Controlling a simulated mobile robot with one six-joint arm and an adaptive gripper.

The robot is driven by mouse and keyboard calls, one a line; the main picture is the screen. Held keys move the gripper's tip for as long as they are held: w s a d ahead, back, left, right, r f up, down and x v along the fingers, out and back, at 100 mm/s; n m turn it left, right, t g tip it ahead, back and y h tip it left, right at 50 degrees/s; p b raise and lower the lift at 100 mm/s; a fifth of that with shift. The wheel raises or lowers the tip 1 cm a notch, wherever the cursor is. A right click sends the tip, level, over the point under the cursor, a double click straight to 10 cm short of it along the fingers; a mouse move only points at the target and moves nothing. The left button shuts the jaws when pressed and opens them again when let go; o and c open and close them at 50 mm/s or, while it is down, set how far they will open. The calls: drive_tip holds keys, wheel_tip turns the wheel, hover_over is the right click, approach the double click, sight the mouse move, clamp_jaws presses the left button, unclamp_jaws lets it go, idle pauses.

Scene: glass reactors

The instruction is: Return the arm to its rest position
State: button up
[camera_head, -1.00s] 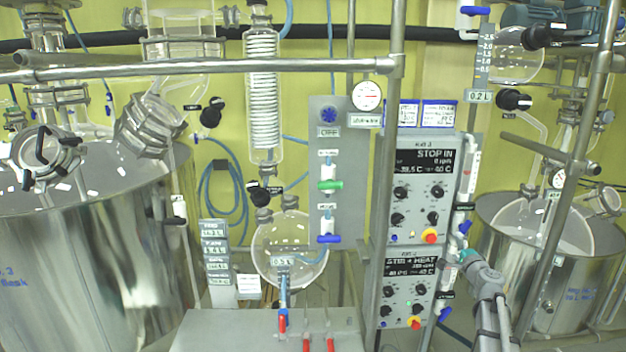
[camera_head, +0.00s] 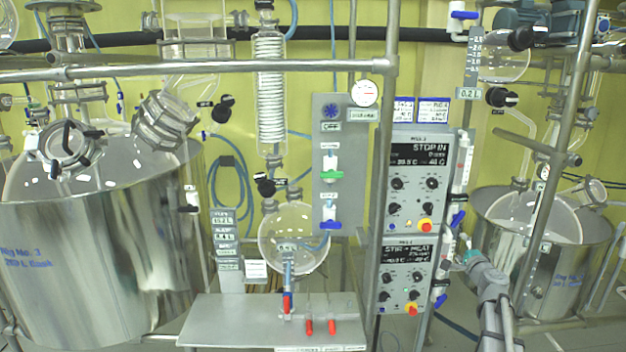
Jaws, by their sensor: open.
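Part of my own arm (camera_head: 490,288) shows at the lower right, a grey link with a teal joint cap. It appears in front of the right steel tank and the lower right of the control panel. I cannot tell whether it touches anything. My gripper is not in view, so its jaws and anything near them are hidden.
A large steel tank (camera_head: 95,255) stands left, another steel tank (camera_head: 570,265) right. A control panel (camera_head: 416,165) and round glass flask (camera_head: 282,238) are between them. A bench with red-tipped parts (camera_head: 225,318) is at the bottom. A steel rail (camera_head: 200,68) crosses above.

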drive_tip(key=s+a+f+n+g+y, duration=0.2)
drive_tip(key=s+a+f+n+g, duration=0.15)
drive_tip(key=a, duration=0.45)
drive_tip(key=s+a+f+n+g+y, duration=0.25)
drive_tip(key=s+a+f+n, duration=0.2)
drive_tip(key=a, duration=0.35)
drive_tip(key=s+a+f+n+g+y, duration=0.1)
drive_tip(key=s+a+f+n+g, duration=0.25)
drive_tip(key=a, duration=0.45)
drive_tip(key=s+a+f+n+g+h, duration=0.2)
drive_tip(key=s+f+n+g+h, duration=0.1)
drive_tip(key=s, duration=0.6)
drive_tip(key=s+a+f+n+g+h, duration=0.2)
drive_tip(key=s+f+n+g+h, duration=0.1)
drive_tip(key=s, duration=0.7)
drive_tip(key=shift+f+g, duration=0.5)
drive_tip(key=shift+g, duration=0.75)
drive_tip(key=shift+w, duration=0.1)
